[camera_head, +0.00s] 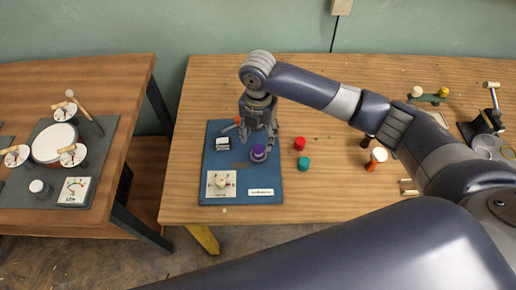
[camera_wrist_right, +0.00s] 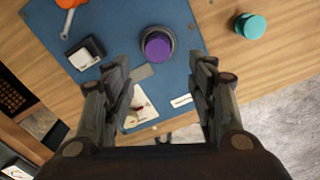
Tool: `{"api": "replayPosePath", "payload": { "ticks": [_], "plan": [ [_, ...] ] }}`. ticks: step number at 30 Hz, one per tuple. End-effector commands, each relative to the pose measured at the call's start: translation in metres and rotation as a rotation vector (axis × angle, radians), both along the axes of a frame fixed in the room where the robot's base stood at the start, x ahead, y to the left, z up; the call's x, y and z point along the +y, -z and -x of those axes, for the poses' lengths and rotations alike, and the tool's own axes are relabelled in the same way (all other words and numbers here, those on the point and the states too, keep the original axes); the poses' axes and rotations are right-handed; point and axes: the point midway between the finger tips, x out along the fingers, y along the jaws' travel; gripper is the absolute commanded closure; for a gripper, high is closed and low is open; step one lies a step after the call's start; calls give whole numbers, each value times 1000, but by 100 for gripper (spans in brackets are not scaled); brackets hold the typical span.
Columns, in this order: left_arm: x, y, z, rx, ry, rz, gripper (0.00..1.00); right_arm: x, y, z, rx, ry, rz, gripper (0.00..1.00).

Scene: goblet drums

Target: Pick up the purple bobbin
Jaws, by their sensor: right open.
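The purple bobbin (camera_head: 258,152) sits on a dark round base on the blue mat (camera_head: 212,160). In the right wrist view the bobbin (camera_wrist_right: 157,46) shows from above on the blue mat (camera_wrist_right: 115,18). My right gripper (camera_head: 262,138) is just above the bobbin in the head view. In the right wrist view my right gripper (camera_wrist_right: 162,82) is open, with nothing between its fingers. The bobbin lies beyond the fingertips in that view, about midway between them. My left gripper is not in view.
A red bobbin (camera_head: 300,143) and a teal bobbin (camera_head: 304,163) stand right of the mat. A black-and-white block (camera_head: 222,143), an orange-handled tool (camera_wrist_right: 70,5) and a white dial card (camera_head: 221,184) lie on the mat. Bare wood is free at the table's front middle.

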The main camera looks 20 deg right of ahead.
Motion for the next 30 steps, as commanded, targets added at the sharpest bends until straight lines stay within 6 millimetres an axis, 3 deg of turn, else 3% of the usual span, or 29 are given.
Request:
{"api": "replayPosePath", "payload": {
  "ticks": [5,18,26,30],
  "plan": [
    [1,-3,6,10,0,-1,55,0,17,0,-1,0,-1,48],
    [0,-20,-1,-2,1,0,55,-1,67,-4,-1,2,0,48],
    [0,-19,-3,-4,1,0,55,-1,71,-4,-3,0,-1,48],
    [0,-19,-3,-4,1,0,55,-1,71,-4,-3,0,-1,76]
  ]
}}
